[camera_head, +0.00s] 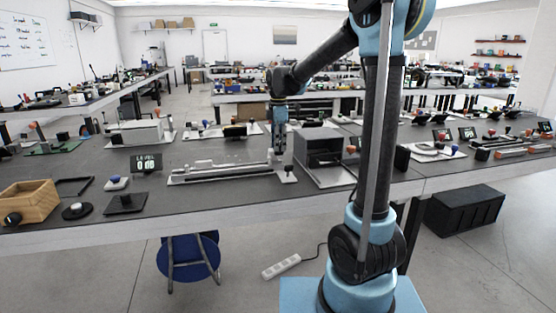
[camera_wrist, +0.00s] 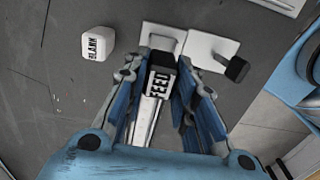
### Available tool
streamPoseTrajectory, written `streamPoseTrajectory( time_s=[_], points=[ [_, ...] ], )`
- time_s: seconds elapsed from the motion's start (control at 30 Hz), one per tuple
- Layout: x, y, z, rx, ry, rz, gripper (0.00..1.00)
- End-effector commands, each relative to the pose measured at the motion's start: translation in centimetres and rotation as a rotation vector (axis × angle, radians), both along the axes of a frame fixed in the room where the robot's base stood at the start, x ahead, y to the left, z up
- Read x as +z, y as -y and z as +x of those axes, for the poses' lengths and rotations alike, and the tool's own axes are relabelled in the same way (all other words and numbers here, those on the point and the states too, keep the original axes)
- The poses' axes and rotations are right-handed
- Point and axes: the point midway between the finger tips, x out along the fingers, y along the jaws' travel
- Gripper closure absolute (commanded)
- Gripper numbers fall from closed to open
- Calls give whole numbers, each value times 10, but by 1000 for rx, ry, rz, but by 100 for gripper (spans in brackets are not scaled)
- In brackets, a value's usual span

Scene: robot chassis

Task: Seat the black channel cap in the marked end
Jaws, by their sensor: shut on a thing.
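The long pale channel (camera_head: 222,173) lies on the grey bench in the head view. Its near part shows between my fingers in the wrist view (camera_wrist: 143,122). My gripper (camera_wrist: 159,72) is shut on a black block (camera_wrist: 161,58) with a white face marked FEED, which looks like the channel cap. The block is in line with the channel, at its right end in the head view. I cannot tell whether it is seated or held just above. In the head view my gripper (camera_head: 278,148) points down at that end, and the block is too small to make out.
A white cube (camera_wrist: 96,43) marked BLANK stands apart to the left in the wrist view. A black knob (camera_wrist: 237,68) on a white plate sits close on the right. A grey open-fronted box (camera_head: 322,155) stands right of my gripper. A LEVEL display (camera_head: 147,163) stands at left.

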Motion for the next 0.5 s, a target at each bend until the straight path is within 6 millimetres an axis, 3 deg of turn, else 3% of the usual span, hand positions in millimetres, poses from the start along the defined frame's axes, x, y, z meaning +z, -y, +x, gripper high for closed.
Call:
streamPoseTrajectory(
  time_s=[0.5],
  points=[
    [-51, 0, 0, 1, 0, 0, 95]
  ],
)
